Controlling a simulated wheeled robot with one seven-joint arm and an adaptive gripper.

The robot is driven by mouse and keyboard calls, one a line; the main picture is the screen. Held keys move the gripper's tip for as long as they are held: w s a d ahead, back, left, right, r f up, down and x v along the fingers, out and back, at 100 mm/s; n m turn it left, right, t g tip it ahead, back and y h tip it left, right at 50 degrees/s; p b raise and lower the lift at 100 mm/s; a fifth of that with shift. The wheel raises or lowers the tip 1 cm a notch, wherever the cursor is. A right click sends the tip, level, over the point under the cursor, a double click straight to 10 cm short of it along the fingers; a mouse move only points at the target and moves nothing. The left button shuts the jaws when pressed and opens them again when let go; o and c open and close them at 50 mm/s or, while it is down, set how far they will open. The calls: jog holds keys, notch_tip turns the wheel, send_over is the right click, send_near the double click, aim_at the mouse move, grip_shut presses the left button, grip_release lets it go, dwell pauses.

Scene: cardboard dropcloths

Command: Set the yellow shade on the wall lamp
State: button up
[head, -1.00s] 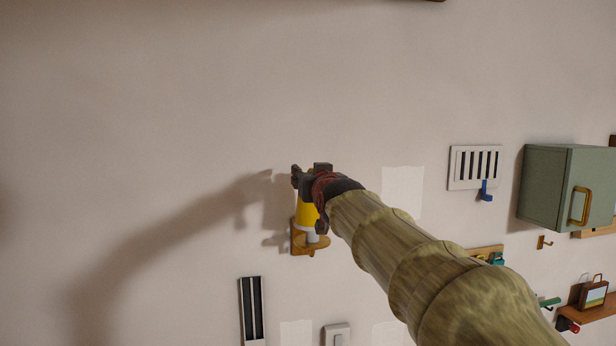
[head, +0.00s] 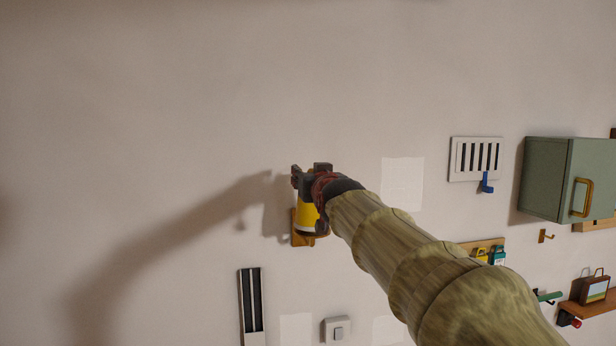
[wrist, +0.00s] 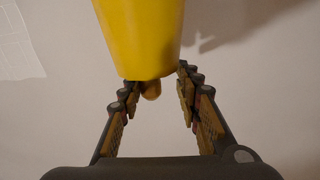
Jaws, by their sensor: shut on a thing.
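The yellow shade (head: 306,214) hangs from my gripper (head: 312,178) in the head view, over the wall lamp. The lamp shows a wooden back plate and base (head: 299,239); its upper part is hidden by the shade. In the wrist view, the shade (wrist: 140,35) fills the top middle, with its narrower end and a small rounded knob (wrist: 151,89) toward my gripper (wrist: 158,84). The fingers are shut on the shade's near end. Whether the shade rests on the lamp cannot be told.
A slotted vent (head: 476,160) with a blue hook and a green cabinet (head: 545,180) are on the wall at right. A dark slotted panel (head: 251,305) and a switch (head: 337,330) are below. The wall left and above is bare.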

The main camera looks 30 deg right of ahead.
jog(key=shift+f+b, duration=0.6)
dwell(0.3)
jog(key=o, duration=1)
jog(key=shift+o, duration=1)
jog(key=shift+o, duration=1.4)
jog(key=b+v, duration=0.2)
jog(key=v, duration=0.6)
jog(key=shift+b, duration=0.35)
